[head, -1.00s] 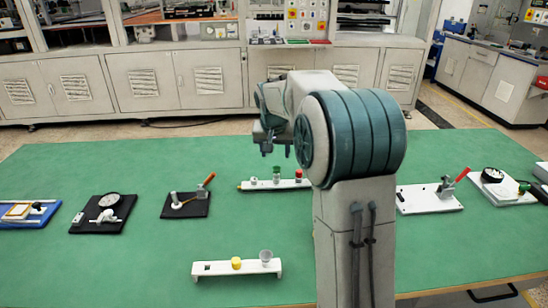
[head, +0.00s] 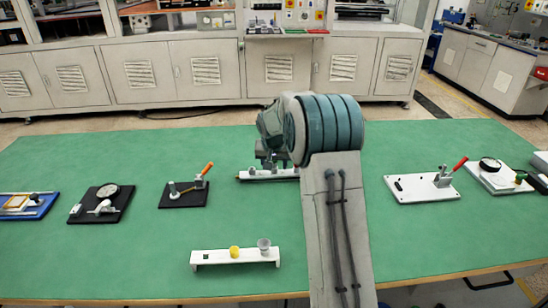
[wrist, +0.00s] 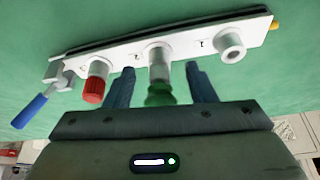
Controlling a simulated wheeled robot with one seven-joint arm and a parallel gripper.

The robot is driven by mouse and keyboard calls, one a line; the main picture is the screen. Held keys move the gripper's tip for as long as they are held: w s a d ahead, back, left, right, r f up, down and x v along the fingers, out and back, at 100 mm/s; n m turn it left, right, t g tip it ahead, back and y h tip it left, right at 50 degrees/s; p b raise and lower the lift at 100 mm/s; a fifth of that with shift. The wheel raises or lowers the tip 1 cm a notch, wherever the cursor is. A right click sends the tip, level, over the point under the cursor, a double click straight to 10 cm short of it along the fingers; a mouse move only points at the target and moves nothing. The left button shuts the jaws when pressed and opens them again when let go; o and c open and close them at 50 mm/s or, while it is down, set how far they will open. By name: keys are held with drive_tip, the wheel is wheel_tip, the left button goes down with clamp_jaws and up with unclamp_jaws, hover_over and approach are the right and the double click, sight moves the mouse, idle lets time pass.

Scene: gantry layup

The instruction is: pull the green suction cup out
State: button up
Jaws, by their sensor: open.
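The green suction cup (wrist: 160,95) sits on a pale cylindrical stem in the middle of a white rail (wrist: 195,45) in the wrist view. My gripper (wrist: 162,82) is open, with one dark finger on each side of the green cup and its stem; gaps show on both sides. In the head view, my gripper (head: 270,160) is down at the white rail (head: 256,176) on the far part of the table, and my arm hides the green cup there.
A red cup (wrist: 94,92) and a white ring-shaped fitting (wrist: 232,46) flank the green cup. A blue-handled lever (wrist: 30,111) is at the rail's left end.

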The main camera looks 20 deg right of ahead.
drive_tip(key=shift+f, duration=0.25)
clamp_jaws()
drive_tip(key=shift+r, duration=0.15)
drive_tip(key=shift+r+p, duration=1)
drive_tip(key=shift+r, duration=0.65)
drive_tip(key=shift+r+p, duration=1.05)
drive_tip(key=shift+r, duration=0.65)
